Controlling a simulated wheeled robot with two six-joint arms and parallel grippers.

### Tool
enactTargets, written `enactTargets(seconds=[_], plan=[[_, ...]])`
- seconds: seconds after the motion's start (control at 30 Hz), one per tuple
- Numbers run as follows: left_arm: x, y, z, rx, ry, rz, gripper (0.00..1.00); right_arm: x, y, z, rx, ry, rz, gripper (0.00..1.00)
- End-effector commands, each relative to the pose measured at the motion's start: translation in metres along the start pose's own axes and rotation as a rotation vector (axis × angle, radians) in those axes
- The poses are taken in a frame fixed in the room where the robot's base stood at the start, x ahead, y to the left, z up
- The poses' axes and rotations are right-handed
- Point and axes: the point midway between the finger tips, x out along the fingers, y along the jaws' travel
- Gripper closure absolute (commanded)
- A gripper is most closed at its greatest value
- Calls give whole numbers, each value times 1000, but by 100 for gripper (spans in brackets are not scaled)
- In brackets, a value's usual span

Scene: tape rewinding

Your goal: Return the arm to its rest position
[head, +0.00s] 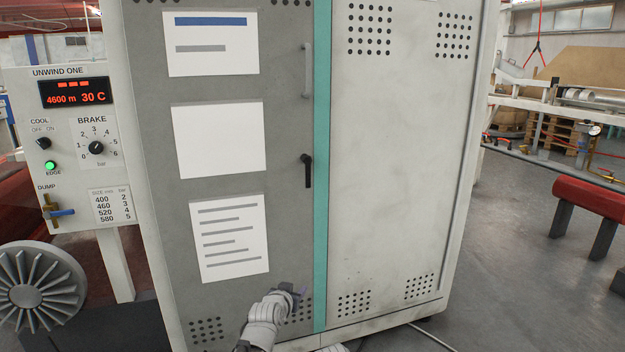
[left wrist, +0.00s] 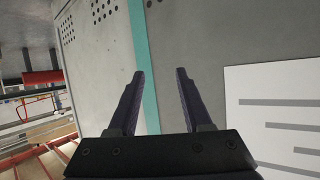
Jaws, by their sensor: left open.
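My left arm comes up from the bottom of the head view, low in front of the grey cabinet (head: 285,140). Its gripper (head: 300,295) is near the lower vent holes, left of the teal strip. In the left wrist view the two dark fingers of my left gripper (left wrist: 158,85) stand apart with nothing between them. Behind them show the cabinet front, the teal strip (left wrist: 140,45) and a white sheet (left wrist: 275,115). A small piece of what may be my other arm shows at the bottom edge of the head view; the right gripper is not seen.
A control panel (head: 75,145) with a red display, a brake knob (head: 96,148) and a blue dump valve handle (head: 62,212) stands left of the cabinet. A ribbed grey wheel (head: 35,285) is below it. A red beam (head: 595,197) stands at right, with open floor before it.

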Motion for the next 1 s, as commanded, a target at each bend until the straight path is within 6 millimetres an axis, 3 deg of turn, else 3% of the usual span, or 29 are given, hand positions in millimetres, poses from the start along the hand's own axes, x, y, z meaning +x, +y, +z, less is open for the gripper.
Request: enactTargets(seconds=[0.03,0.2,0.4,0.6,0.67,0.7,1.0], plan=[[-15,-6,30,-16,-109,3,50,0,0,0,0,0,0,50],[-65,-23,120,-88,-473,-9,50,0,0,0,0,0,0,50],[-127,-36,186,-164,-784,-49,50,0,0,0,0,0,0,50],[-187,-43,227,-232,-1023,-100,50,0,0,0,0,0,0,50],[-205,-44,236,-252,-1090,-117,50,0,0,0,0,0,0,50],[-209,-35,220,-226,-1095,-104,50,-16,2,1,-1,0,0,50],[-239,18,173,-64,-1147,-46,50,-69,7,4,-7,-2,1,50]])
